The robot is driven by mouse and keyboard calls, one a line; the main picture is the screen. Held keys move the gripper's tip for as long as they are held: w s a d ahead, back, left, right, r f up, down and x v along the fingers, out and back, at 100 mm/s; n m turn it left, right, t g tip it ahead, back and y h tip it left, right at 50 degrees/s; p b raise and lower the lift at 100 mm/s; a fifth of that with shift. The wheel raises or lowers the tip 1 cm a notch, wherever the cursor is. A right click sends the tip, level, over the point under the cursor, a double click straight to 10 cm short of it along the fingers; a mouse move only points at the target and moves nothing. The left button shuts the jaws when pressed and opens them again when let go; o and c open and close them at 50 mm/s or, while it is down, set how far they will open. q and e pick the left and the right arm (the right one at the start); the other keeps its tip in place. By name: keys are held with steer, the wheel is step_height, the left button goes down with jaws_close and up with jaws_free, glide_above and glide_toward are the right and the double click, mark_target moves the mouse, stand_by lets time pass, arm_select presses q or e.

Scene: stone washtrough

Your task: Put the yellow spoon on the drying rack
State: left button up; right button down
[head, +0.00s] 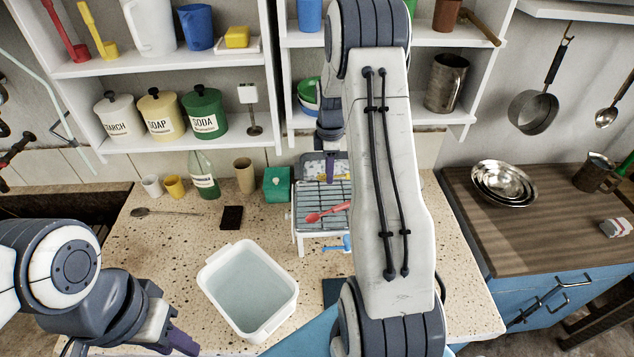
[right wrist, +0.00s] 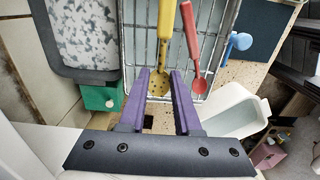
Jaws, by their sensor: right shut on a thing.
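The yellow spoon (right wrist: 163,28) has a perforated bowl and shows in the right wrist view between the purple fingers of my right gripper (right wrist: 161,75), which is shut on it. The spoon is over the wire drying rack (right wrist: 133,45); whether it touches the wires I cannot tell. A red spoon (head: 325,214) lies on the rack. My left gripper (head: 183,343) is at the lower left, its opening unclear.
A white water basin (head: 250,290) stands in front of the rack. A blue utensil (head: 333,245) is by the rack's front. A green box (head: 277,184), a beige cup (head: 244,175) and a bottle (head: 203,176) stand left of the rack. Shelves are above.

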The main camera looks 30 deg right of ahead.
mark_target(314, 193)
steer(key=w+a+f+p, duration=0.1)
steer(key=w+a+f, duration=0.1)
steer(key=w+a, duration=0.1)
steer(key=shift+w+f, duration=0.15)
steer(key=shift+f, duration=0.25)
step_height(314, 193, down, 3)
steer(key=shift+f+p, duration=0.1)
steer(key=shift+p, duration=0.9)
steer(key=shift+f, duration=0.3)
steer(key=shift+f, duration=0.1)
steer(key=shift+f, duration=0.1)
steer(key=c, duration=0.6)
jaws_free()
